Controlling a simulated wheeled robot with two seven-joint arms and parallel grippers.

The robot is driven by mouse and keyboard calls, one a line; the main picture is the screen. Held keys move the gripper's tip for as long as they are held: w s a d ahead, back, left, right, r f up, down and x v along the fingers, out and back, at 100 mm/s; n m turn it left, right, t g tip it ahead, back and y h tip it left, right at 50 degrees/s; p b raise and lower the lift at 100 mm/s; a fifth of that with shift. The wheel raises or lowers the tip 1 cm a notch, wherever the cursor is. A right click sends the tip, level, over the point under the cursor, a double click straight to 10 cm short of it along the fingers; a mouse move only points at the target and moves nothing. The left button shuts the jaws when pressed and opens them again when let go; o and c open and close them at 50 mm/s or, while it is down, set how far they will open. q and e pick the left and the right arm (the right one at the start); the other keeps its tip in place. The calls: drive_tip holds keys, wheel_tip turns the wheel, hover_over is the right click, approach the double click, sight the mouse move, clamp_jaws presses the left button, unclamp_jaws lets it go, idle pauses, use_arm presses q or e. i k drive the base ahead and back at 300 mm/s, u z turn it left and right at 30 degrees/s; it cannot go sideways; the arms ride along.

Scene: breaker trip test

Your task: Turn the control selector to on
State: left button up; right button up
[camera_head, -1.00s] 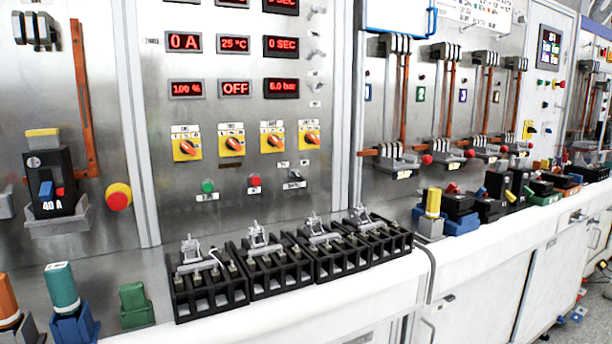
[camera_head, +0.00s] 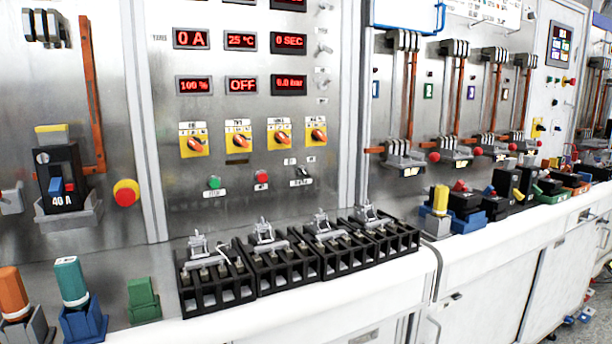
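A row of yellow square selector switches with orange-red knobs sits on the metal panel below the red displays. From left to right they are the first (camera_head: 194,140), the second (camera_head: 238,137), the third (camera_head: 279,134) and the fourth (camera_head: 316,132). Their labels are too small to read, so I cannot tell which is the control selector. Below them are a green button (camera_head: 214,182), a red button (camera_head: 261,176) and a small black-handled switch (camera_head: 301,174). A display (camera_head: 243,85) reads OFF. Neither of my grippers is in view.
Black terminal blocks (camera_head: 214,283) stand on the white bench ledge below the panel. A 40 A breaker (camera_head: 60,180) and a red-on-yellow emergency button (camera_head: 126,192) are at left. The space before the selectors looks clear.

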sight(301, 171)
drive_tip(key=u, duration=2.7)
drive_tip(key=k, duration=1)
drive_tip(key=z, duration=1.4)
drive_tip(key=i, duration=0.5)
